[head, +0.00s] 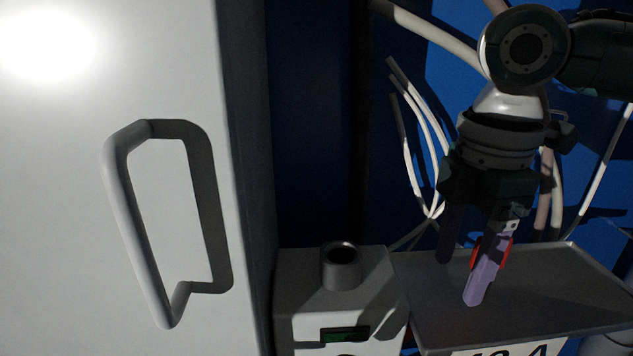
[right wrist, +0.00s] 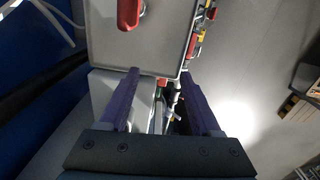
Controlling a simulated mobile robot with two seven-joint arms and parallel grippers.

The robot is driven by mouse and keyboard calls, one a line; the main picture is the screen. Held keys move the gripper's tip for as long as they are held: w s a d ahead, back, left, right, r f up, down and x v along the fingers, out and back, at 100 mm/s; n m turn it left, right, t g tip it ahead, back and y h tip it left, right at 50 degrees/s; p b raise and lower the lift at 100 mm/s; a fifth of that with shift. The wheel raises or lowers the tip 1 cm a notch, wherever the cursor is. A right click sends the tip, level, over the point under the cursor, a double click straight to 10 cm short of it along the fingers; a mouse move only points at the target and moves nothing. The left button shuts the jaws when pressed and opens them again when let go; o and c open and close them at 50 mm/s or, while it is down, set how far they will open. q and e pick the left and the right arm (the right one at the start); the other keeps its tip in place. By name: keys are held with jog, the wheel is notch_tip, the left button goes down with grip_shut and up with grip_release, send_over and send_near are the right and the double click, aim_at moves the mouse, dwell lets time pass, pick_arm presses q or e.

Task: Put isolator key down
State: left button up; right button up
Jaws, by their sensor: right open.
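The isolator key appears as a red piece (head: 506,252) over the grey tray (head: 425,321) in the head view, partly hidden behind a purple finger of my right gripper (head: 460,281). In the right wrist view a red handle-like piece (right wrist: 129,12) shows at the top edge, over the tray (right wrist: 165,58), cut off by the frame. My right gripper also shows in the right wrist view (right wrist: 159,73), its two purple fingers spread wide. It is open, with nothing between the fingertips, and the red piece is apart from them. My left gripper is out of view.
A grey box with a round socket (head: 342,268) and small green display stands left of the tray. A tall white cabinet door with a large handle (head: 135,230) fills the left. Pale cables (head: 420,120) hang behind my right arm. The tray around the red piece looks clear.

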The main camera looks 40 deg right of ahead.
jog(key=s+a+f+m+t+y, duration=0.1)
jog(key=s+a+f, duration=0.15)
jog(key=a, duration=0.25)
jog(key=s+a+f+m, duration=0.1)
jog(key=a+f, duration=0.2)
jog(key=a, duration=0.3)
jog(key=s+a+m+t, duration=0.2)
jog(key=s+m, duration=0.4)
jog(key=m, duration=0.2)
jog(key=shift+a+m+h, duration=0.15)
jog(key=shift+m+h, duration=0.15)
jog(key=shift+h, duration=0.1)
jog(key=shift+r, duration=0.15)
